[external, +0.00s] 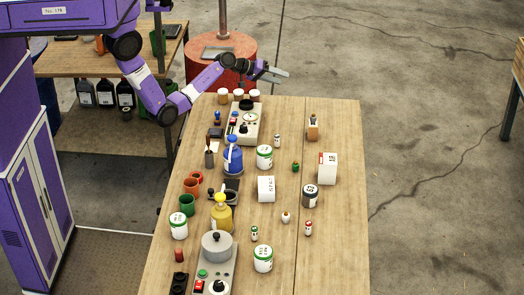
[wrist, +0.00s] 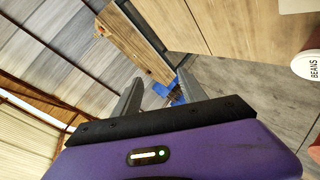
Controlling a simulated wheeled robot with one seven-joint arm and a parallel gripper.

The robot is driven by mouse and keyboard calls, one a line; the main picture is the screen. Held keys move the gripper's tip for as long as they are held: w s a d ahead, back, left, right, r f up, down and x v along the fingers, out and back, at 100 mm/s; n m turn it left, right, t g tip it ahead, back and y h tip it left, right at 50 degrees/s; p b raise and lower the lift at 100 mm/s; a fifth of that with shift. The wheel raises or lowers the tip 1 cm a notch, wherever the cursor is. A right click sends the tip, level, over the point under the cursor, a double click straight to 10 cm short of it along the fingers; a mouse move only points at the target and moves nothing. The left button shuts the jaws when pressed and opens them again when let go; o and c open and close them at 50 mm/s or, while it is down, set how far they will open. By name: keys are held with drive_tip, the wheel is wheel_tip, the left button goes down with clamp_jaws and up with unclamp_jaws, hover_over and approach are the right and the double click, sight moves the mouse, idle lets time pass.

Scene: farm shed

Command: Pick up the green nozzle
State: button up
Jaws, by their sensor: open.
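A small green object (external: 295,166), likely the green nozzle, stands on the wooden table (external: 335,230) right of the middle; it is too small to make out in detail. My gripper (external: 277,75) is raised at the far end of the table, well away from this object, and points right. In the wrist view my gripper (wrist: 158,88) has its two fingers apart with nothing held between them. I cannot make out the green object in the wrist view.
A blue kettle-like pot (external: 233,158), a yellow one (external: 221,215) and a grey pot (external: 217,245) stand left. A white box (external: 327,168), a dark can (external: 310,195) and a white carton (external: 266,189) surround the green object. The table's right strip is clear.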

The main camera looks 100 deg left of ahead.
drive_tip(key=w+d+f+n+h, duration=0.3)
drive_tip(key=w+d+f+h, duration=0.25)
drive_tip(key=d, duration=0.45)
drive_tip(key=n+g+h, duration=0.6)
drive_tip(key=h, duration=0.4)
hover_over(296, 165)
drive_tip(key=s+a, duration=0.1)
drive_tip(key=a, duration=0.2)
wheel_tip(296, 165, down, 2)
drive_tip(key=f+b, duration=0.7)
drive_tip(key=shift+s+d, duration=0.1)
drive_tip(key=shift+d, duration=0.15)
drive_tip(key=b+x, duration=0.1)
drive_tip(key=x, duration=0.1)
drive_tip(key=b+x, duration=0.2)
drive_tip(key=shift+f+b, duration=0.3)
drive_tip(key=shift+f, duration=0.1)
drive_tip(key=shift+w+d, duration=0.3)
drive_tip(key=shift+d, duration=0.05)
drive_tip(key=shift+r, duration=0.1)
drive_tip(key=shift+c, duration=0.2)
clamp_jaws()
